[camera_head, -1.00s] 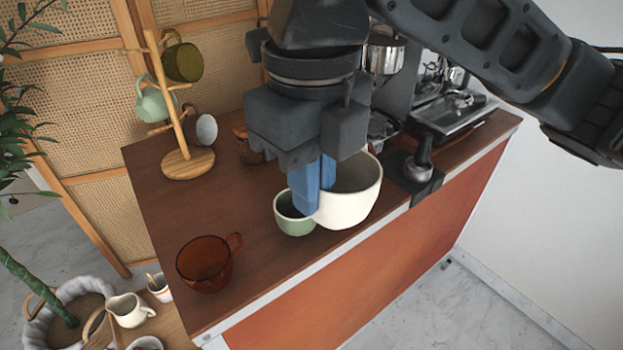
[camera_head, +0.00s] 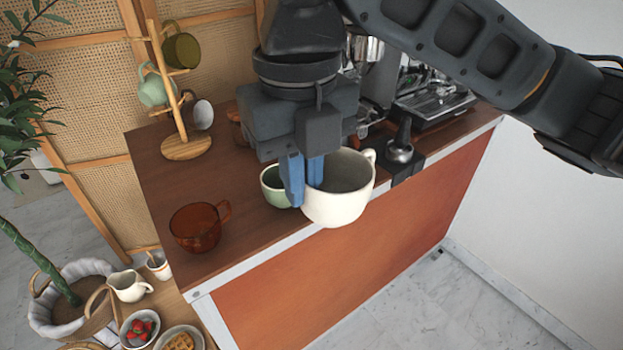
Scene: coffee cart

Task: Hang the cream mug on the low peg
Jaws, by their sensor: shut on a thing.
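The cream mug (camera_head: 342,207) is upright in my gripper (camera_head: 303,190), which is shut on its left rim with blue fingertips. The mug is in front of the counter's front edge in the picture, its handle at the upper right. The wooden mug tree (camera_head: 186,147) stands at the back left of the counter. A green mug (camera_head: 153,90) and an olive mug (camera_head: 182,51) hang on its upper pegs. A white-and-grey cup (camera_head: 202,115) is at its lower right; I cannot tell whether it hangs on a peg. My gripper is to the right of the tree.
A pale green cup (camera_head: 271,186) stands on the counter just behind my fingers. An amber glass mug (camera_head: 198,227) stands at the front left. The espresso machine (camera_head: 432,100) and a tamper (camera_head: 401,145) are at the right. The counter (camera_head: 165,180) is clear between tree and amber mug.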

